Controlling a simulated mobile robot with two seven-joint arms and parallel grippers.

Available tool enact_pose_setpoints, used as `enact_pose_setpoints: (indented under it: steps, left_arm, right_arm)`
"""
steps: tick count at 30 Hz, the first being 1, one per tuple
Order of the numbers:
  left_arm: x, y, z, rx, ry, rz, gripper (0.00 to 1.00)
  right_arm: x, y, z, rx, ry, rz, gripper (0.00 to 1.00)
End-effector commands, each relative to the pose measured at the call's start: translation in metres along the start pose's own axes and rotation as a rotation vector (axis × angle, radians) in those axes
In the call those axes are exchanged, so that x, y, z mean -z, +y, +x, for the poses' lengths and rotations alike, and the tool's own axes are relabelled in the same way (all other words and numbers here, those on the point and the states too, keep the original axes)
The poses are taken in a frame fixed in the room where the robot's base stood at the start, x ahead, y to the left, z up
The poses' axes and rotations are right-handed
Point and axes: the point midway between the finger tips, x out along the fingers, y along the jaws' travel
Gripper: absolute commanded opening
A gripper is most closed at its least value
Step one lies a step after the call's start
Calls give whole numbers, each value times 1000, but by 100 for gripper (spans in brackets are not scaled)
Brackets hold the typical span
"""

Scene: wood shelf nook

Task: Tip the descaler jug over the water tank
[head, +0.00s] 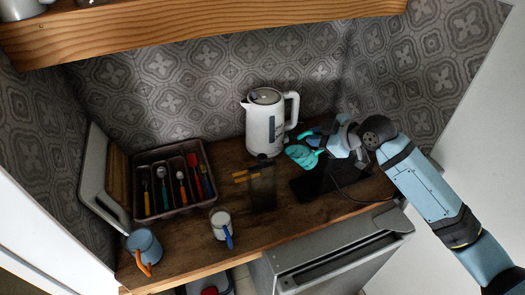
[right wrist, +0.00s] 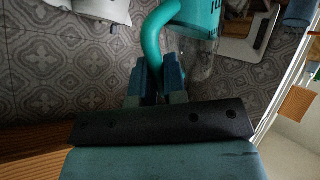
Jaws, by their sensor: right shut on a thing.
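The teal descaler jug (head: 301,156) is held in the air at the right of the worktop, to the right of the white kettle, and looks tilted to the left. My right gripper (head: 351,141) is shut on its handle. In the right wrist view the teal handle (right wrist: 153,38) runs down between the two fingers (right wrist: 157,82), and a clear part of the jug (right wrist: 196,58) shows beside it. A dark see-through container (head: 263,190), probably the water tank, stands on the worktop left of and below the jug, apart from it. My left gripper is out of view.
The white kettle (head: 265,128) stands behind the dark container. A utensil tray (head: 150,213), a white mug (head: 220,222) and a blue-grey mug (head: 144,246) are on the left. A black flat item (head: 310,187) lies below the jug. A wooden shelf (head: 200,22) overhangs the back.

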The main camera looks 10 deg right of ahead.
Motion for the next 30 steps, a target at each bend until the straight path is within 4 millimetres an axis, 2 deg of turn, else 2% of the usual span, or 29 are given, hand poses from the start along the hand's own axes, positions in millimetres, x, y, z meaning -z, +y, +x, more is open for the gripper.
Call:
enact_pose_setpoints:
  steps: [30]
  left_arm:
    - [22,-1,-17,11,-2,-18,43]
  right_arm:
    - [37,4,-6,0,-236,-161,0]
